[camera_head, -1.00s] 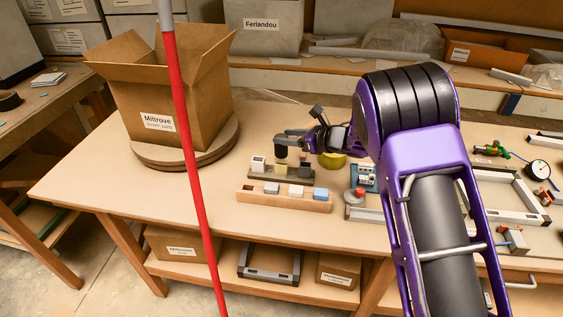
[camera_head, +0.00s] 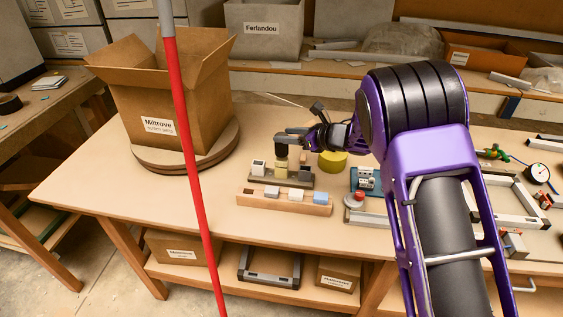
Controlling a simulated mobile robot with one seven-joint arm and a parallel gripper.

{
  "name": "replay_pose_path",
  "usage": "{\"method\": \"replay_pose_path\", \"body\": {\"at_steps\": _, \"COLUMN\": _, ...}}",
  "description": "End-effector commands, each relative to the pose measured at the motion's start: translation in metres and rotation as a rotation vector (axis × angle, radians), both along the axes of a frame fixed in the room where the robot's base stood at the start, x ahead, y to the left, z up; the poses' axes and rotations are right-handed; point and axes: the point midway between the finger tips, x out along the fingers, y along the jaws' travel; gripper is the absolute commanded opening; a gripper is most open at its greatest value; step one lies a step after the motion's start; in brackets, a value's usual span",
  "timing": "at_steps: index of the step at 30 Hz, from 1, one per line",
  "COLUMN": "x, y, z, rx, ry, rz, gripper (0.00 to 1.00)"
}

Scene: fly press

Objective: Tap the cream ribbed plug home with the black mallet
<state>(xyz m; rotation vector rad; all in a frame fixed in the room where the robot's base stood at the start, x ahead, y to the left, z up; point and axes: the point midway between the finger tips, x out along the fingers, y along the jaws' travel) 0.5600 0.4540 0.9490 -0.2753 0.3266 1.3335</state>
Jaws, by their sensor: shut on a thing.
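My gripper (camera_head: 301,137) is above the dark grey block (camera_head: 293,181) on the table, shut on the black mallet (camera_head: 282,150). The mallet's dark head points down at the left end of my gripper. Directly below the head is a cream-yellow plug (camera_head: 281,165), standing in the middle of the block. The head is over its top; I cannot tell whether they touch. The plug's ribs are too small to make out. A whitish piece (camera_head: 259,167) stands to its left on the block and a brownish piece (camera_head: 304,163) to its right.
A wooden rack (camera_head: 285,204) with several pale pieces lies in front of the block. A yellow round object (camera_head: 333,162) is behind right, and a red-button box (camera_head: 356,198) at right. A Miltrove carton (camera_head: 170,100) stands on a turntable at left. A red pole (camera_head: 186,130) crosses the foreground.

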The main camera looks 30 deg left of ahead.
Motion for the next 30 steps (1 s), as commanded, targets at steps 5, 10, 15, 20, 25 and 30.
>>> {"method": "replay_pose_path", "body": {"at_steps": 5, "x": 0.0, "y": 0.0, "z": 0.0, "rx": 0.003, "ry": -0.002, "rz": 0.0, "gripper": 0.0}}
{"method": "replay_pose_path", "body": {"at_steps": 10, "x": 0.0, "y": 0.001, "z": -0.009, "rx": 0.003, "ry": -0.002, "rz": 0.0, "gripper": 0.0}}
{"method": "replay_pose_path", "body": {"at_steps": 15, "x": 0.0, "y": 0.001, "z": -0.025, "rx": 0.004, "ry": -0.002, "rz": 0.0, "gripper": 0.0}}
{"method": "replay_pose_path", "body": {"at_steps": 20, "x": 0.0, "y": 0.001, "z": -0.029, "rx": 0.003, "ry": -0.002, "rz": 0.0, "gripper": 0.0}}
{"method": "replay_pose_path", "body": {"at_steps": 25, "x": 0.0, "y": 0.001, "z": -0.029, "rx": 0.001, "ry": 0.0, "rz": 0.001, "gripper": 0.0}}
{"method": "replay_pose_path", "body": {"at_steps": 30, "x": 0.0, "y": 0.001, "z": -0.028, "rx": 0.0, "ry": 0.0, "rz": 0.001, "gripper": 0.0}}
